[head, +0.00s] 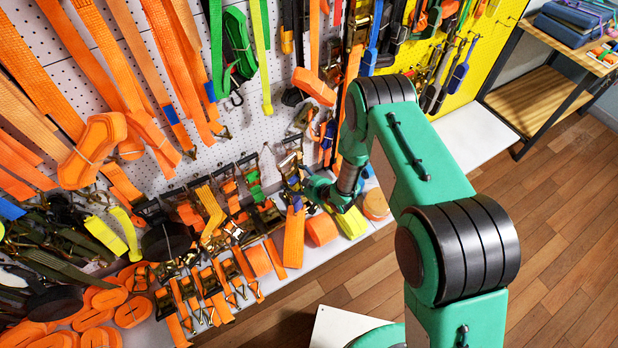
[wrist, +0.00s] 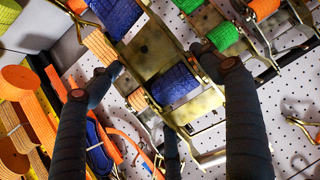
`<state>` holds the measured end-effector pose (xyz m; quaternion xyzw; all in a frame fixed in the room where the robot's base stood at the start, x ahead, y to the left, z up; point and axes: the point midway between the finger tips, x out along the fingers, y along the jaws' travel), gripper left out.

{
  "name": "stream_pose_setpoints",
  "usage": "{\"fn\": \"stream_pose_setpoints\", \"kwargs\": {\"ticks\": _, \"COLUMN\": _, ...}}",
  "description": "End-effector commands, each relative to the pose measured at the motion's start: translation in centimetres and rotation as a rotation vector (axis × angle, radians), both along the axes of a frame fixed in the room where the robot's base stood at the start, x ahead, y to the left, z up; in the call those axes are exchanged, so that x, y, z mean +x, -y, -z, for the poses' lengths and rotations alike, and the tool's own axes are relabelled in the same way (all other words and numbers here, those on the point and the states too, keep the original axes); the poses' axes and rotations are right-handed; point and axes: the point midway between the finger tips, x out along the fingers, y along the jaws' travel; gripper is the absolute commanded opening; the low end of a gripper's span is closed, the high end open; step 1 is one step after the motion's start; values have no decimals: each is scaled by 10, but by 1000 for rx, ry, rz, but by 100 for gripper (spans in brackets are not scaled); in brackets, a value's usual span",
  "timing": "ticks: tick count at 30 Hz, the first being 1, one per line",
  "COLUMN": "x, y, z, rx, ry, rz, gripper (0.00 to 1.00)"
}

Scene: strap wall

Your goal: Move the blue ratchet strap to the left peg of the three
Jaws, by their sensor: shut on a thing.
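The blue ratchet strap (wrist: 173,84) has a brass-coloured metal frame with a roll of blue webbing. It sits between the two dark fingers of my gripper (wrist: 158,66) in the wrist view, and the fingers are shut on its frame. In the head view my gripper (head: 318,190) is low at the white pegboard, by the right end of a row of ratchets. The blue strap shows there only as a small patch beside the fingers. I cannot pick out the three pegs among the hanging gear.
Ratchets with green (wrist: 226,36) and orange (wrist: 263,8) webbing are close beside the held one. Orange straps (head: 92,150) crowd the wall to the left. A shelf below holds orange rolls (head: 321,229) and several ratchets. The wooden floor (head: 560,220) at right is clear.

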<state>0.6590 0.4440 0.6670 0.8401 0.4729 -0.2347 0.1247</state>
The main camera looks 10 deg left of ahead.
Motion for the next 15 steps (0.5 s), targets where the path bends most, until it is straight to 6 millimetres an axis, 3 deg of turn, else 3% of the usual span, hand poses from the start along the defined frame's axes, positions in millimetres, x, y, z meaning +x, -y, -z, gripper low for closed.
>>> {"fn": "stream_pose_setpoints", "kwargs": {"ticks": 6, "x": -10, "y": -16, "z": -1, "rx": -15, "ry": -6, "rz": -24, "gripper": 21}}
{"fn": "stream_pose_setpoints", "kwargs": {"ticks": 15, "x": -12, "y": -18, "z": -2, "rx": -17, "ry": -8, "rz": -26, "gripper": 21}}
